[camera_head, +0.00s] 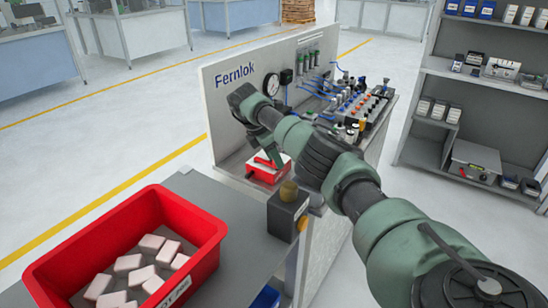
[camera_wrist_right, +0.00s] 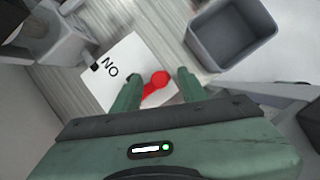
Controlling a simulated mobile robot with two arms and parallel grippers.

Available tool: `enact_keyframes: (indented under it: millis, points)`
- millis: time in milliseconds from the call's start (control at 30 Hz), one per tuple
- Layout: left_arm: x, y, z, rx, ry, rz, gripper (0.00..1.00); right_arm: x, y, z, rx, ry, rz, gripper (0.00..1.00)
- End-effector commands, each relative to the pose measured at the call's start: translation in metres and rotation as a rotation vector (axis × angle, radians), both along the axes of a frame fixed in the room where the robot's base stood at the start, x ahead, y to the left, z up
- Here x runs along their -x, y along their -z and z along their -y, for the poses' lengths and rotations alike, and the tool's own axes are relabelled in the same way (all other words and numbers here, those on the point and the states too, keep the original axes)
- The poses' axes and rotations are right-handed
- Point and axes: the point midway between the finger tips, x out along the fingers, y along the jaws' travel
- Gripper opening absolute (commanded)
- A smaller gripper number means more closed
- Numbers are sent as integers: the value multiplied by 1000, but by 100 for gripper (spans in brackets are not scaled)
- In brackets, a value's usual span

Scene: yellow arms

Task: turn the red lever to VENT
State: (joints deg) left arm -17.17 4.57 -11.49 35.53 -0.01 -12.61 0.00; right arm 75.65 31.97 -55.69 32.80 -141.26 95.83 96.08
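The red lever (camera_wrist_right: 155,82) shows in the right wrist view, lying over a white plate (camera_wrist_right: 125,68) with the letters "NO" on it. My right gripper (camera_wrist_right: 157,86) has its two green fingers apart, one on each side of the lever. I cannot tell whether either finger touches it. In the head view my right gripper (camera_head: 266,150) points down over a small red and white unit (camera_head: 262,174) by the Fernlok panel. The lever is hard to make out there. No VENT mark is readable. My left gripper is not in view.
A red bin (camera_head: 205,255) with several pale blocks stands at front left. Fittings and blue tubes (camera_head: 355,95) crowd the panel's right. The wrist view shows a grey open bin (camera_wrist_right: 232,38).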

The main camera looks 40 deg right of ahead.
Motion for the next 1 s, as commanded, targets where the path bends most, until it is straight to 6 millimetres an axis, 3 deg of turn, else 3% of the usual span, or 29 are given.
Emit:
enact_keyframes:
  millis: [267,700,1000]
  points:
    - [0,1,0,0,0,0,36,0,-2,-1,0,-1,1,42]
    - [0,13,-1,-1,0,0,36,-6,-61,-26,0,-2,2,42]
    - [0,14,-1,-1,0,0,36,-6,-72,-30,1,-1,-1,42]
